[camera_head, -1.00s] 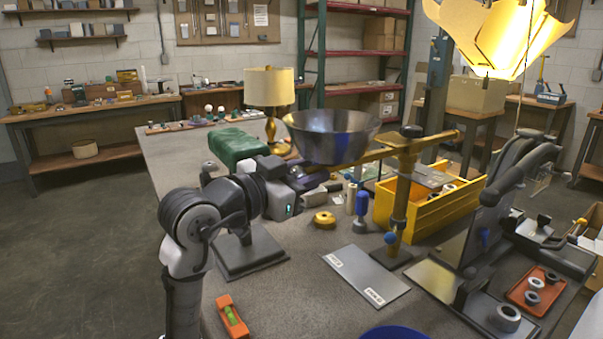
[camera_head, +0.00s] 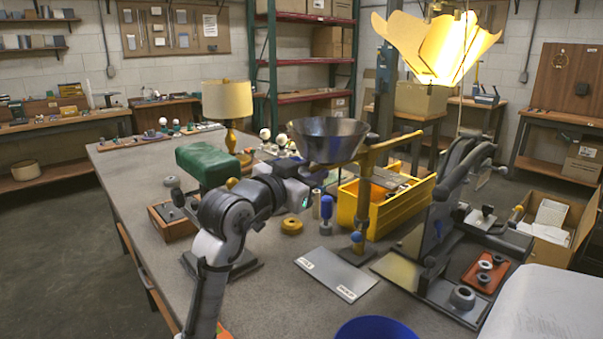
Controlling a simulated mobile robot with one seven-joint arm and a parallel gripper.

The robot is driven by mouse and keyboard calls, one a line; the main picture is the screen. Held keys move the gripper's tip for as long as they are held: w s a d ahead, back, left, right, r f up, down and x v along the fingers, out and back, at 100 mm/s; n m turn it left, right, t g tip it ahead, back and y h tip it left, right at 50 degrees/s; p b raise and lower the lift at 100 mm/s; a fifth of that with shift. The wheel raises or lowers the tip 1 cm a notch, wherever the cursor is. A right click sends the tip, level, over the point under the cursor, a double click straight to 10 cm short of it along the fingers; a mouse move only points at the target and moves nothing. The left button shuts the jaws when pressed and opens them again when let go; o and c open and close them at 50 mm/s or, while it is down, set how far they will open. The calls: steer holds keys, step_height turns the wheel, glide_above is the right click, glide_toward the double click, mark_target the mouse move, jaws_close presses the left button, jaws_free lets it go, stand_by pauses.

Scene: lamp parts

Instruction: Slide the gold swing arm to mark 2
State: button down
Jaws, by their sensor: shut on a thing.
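The gold swing arm (camera_head: 393,146) runs across the top of a gold post (camera_head: 361,203), and its left end goes behind the dark metal bowl (camera_head: 327,143). The post stands behind a grey plate (camera_head: 337,274) with two white labels, whose writing is too small to read. My gripper (camera_head: 316,178) reaches in from the left, just under the bowl. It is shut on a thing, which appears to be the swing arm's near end. The contact is hidden by the bowl and the fingers.
A yellow bin (camera_head: 396,208) stands close right of the post. A blue-handled tool (camera_head: 326,212) and a yellow ring (camera_head: 291,225) are below my gripper. A green padded block (camera_head: 207,163) and gold lamp (camera_head: 228,105) lie left. A black stand (camera_head: 440,225) stands right.

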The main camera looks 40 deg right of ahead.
steer(key=shift+w+a+r, duration=0.1)
steer(key=shift+w+r, duration=0.05)
steer(key=shift+w, duration=0.05)
steer(key=c, duration=1.1)
jaws_free()
steer(key=shift+o, duration=0.2)
steer(key=shift+s, duration=0.1)
steer(key=s+a+b, duration=0.2)
steer(key=a, duration=1.1)
steer(key=shift+a+b, duration=0.35)
steer(key=shift+b, duration=0.05)
